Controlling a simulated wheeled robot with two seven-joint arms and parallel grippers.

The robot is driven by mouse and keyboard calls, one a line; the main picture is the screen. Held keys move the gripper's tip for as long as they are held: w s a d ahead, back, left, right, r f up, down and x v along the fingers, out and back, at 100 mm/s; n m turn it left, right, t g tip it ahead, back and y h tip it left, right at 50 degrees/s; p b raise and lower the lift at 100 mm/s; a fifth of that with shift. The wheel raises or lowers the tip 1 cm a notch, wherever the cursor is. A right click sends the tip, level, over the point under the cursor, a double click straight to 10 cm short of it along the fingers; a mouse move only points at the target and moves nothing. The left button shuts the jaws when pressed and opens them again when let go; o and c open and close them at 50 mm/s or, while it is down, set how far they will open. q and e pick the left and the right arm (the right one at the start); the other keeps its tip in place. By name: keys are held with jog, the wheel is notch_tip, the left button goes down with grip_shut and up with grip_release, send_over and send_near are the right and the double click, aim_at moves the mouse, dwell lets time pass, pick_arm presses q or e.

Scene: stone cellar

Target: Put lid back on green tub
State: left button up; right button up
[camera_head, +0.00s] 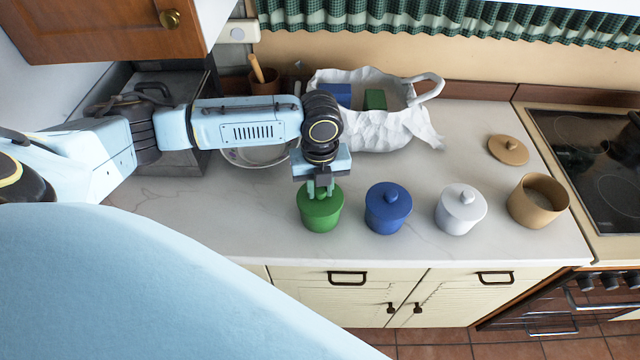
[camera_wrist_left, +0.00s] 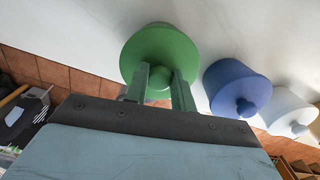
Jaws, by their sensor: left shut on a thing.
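The green tub (camera_head: 321,223) stands upright on the counter, at the left end of a row of tubs. Its green lid (camera_head: 306,203) is over its mouth and looks level; I see no clear gap between them. My left gripper (camera_head: 320,190) points down from above and is shut on the lid's knob. In the left wrist view the two fingers (camera_wrist_left: 160,77) sit either side of the round green knob, with the lid (camera_wrist_left: 160,48) spread beyond them. The tub body is mostly hidden behind the lid there. My right gripper is not in view.
A blue tub (camera_head: 387,212) and a white tub (camera_head: 459,214) stand lidded to the right. A tan tub (camera_head: 538,205) is open, its lid (camera_head: 508,150) lying behind it. A white bag (camera_head: 385,128) sits behind. The counter (camera_head: 230,215) is clear in front-left.

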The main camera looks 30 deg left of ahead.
pick_arm(q)
jog(key=shift+f+p, duration=0.2)
jog(key=shift+p, duration=1.05)
dwell(1.8)
jog(key=o, duration=1.5)
jog(key=shift+r, duration=0.15)
notch_tip(320, 180, up, 2)
jog(key=p, duration=0.2)
jog(key=shift+r+p, duration=0.15)
jog(key=shift+p, duration=0.25)
jog(key=shift+r+p, duration=0.55)
jog(key=shift+r, duration=1.7)
